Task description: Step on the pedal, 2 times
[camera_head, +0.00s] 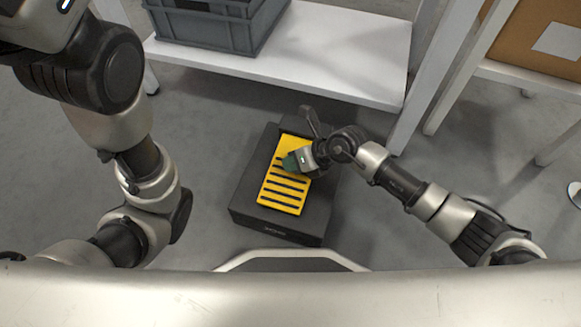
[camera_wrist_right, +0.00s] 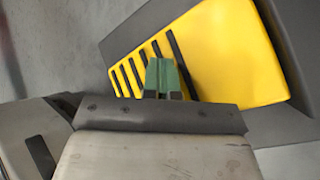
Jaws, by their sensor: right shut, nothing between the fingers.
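The pedal is a yellow plate (camera_head: 284,192) with several black slots, set in a dark grey box-shaped housing (camera_head: 252,190) on the floor. My right gripper (camera_head: 287,163) is over the upper middle part of the yellow plate, with its greenish fingertips shut and empty. In the right wrist view the shut fingers (camera_wrist_right: 164,77) point at the yellow plate (camera_wrist_right: 215,55) and overlap its slotted part. I cannot tell whether the fingertips touch the plate or how far it is pressed. My left arm is at the left of the head view, but its gripper is out of view.
A white shelf (camera_head: 345,50) with a grey crate (camera_head: 215,25) stands just behind the pedal. Its white upright (camera_head: 425,75) is near my right arm. A cardboard box (camera_head: 535,35) sits on another rack at upper right. The grey floor left of the pedal is clear.

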